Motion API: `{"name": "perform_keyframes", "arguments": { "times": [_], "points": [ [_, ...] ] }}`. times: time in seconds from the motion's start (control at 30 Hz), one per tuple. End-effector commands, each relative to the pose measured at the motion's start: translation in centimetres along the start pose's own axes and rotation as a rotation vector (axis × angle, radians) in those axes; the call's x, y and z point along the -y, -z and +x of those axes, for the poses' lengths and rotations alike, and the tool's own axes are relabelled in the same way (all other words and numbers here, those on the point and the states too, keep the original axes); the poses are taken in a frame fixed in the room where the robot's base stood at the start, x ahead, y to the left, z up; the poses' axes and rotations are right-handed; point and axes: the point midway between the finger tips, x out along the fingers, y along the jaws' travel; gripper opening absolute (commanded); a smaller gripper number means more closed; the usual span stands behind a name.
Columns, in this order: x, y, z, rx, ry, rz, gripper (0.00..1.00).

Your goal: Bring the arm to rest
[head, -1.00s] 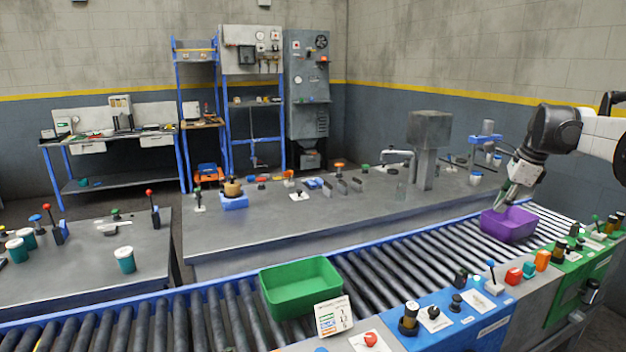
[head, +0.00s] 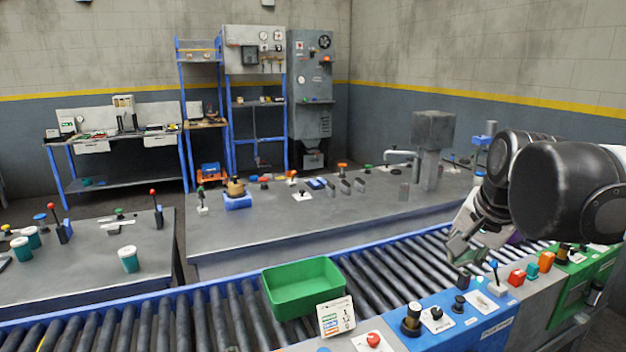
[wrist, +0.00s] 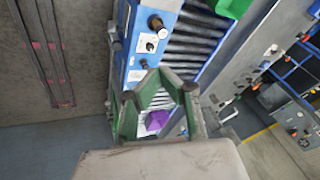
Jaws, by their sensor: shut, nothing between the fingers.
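My arm reaches in from the right in the head view. My gripper (head: 457,250) hangs above the roller conveyor (head: 400,277), near the blue control panel, with nothing in it. Its green-edged fingers (wrist: 157,95) show in the wrist view, closed with nothing held. In that view a purple bin (wrist: 157,119) shows beyond the fingers. In the head view my arm hides most of the purple bin (head: 514,238).
A green bin (head: 304,288) stands on the conveyor left of my gripper, with a label card (head: 335,316) at its front. Blue and green control panels with knobs and buttons line the conveyor's near side. A grey table (head: 300,225) lies behind the conveyor.

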Motion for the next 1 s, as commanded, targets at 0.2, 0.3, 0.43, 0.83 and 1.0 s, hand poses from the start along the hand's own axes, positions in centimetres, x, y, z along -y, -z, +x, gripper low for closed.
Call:
{"name": "perform_keyframes", "arguments": {
  "times": [0.2, 0.3, 0.43, 0.83, 1.0],
  "points": [
    [-2.2, -7.2, 0.1, -0.05, 0.027, -0.28, 0.0],
    [-3.4, -10.2, 0.5, -0.076, 0.037, -0.409, 0.0],
    [-4.9, -13.6, 1.3, -0.107, 0.047, -0.559, 0.0],
    [-6.8, -17.1, 2.5, -0.148, 0.054, -0.737, 0.0],
    [-6.8, -17.1, 2.5, -0.147, 0.054, -0.735, 0.0]
  ]
}}
